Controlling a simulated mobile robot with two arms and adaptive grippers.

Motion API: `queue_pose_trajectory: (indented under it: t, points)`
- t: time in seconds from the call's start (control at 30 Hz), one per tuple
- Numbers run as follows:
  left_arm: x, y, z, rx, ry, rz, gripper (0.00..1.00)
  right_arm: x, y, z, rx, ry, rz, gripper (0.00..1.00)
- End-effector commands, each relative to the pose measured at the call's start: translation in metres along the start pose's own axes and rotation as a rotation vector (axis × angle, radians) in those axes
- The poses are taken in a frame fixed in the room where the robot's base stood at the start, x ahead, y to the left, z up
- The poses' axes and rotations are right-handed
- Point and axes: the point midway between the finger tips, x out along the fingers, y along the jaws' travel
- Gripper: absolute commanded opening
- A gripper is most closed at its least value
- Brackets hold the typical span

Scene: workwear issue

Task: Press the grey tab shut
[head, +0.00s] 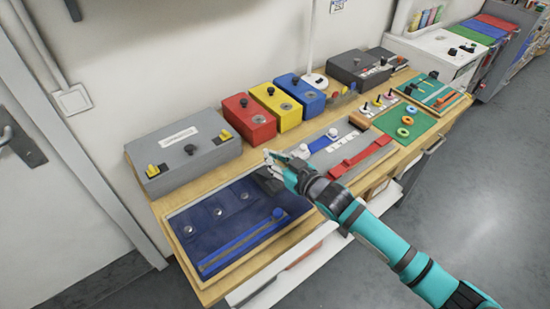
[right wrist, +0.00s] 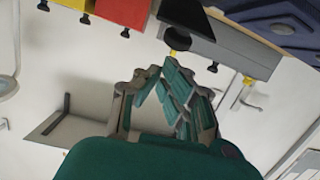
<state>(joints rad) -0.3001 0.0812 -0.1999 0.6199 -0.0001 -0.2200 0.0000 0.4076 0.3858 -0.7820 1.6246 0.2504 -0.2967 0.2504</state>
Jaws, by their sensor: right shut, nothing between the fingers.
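A grey board (head: 326,160) with a blue strap (head: 320,144) and a red strap (head: 362,156) lies on the wooden bench. A small pale grey piece (head: 302,151) shows at the board's left end, close behind my right gripper; I cannot tell for sure whether it is the grey tab. My right gripper (head: 268,158) is shut and empty, by the board's left end, and covers part of it. In the right wrist view its teal-padded fingers (right wrist: 165,66) meet at the tips with nothing between them. My left gripper is out of view.
A dark blue panel (head: 208,215) in a wooden frame lies at the bench's left front. A grey box (head: 200,150) stands behind it. Red (head: 248,122), yellow (head: 272,112) and blue (head: 305,98) boxes stand along the wall. A green mat (head: 392,125) with rings is to the right.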

Motion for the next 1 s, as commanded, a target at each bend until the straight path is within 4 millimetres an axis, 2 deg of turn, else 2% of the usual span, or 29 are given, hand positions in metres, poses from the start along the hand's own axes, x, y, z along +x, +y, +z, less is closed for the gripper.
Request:
queue_pose_trajectory:
  t: [0.17, 0.67, 1.0]
  points:
    - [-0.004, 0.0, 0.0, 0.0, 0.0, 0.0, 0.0, -0.004, 0.0, 0.01, 0.0, 0.0, 0.0, 0.0]
    - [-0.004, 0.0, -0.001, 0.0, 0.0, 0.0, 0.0, -0.006, 0.0, 0.013, 0.0, 0.0, 0.0, 0.0]
    - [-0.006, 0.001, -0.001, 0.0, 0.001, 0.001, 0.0, -0.016, -0.001, 0.026, 0.002, -0.001, 0.001, 0.0]
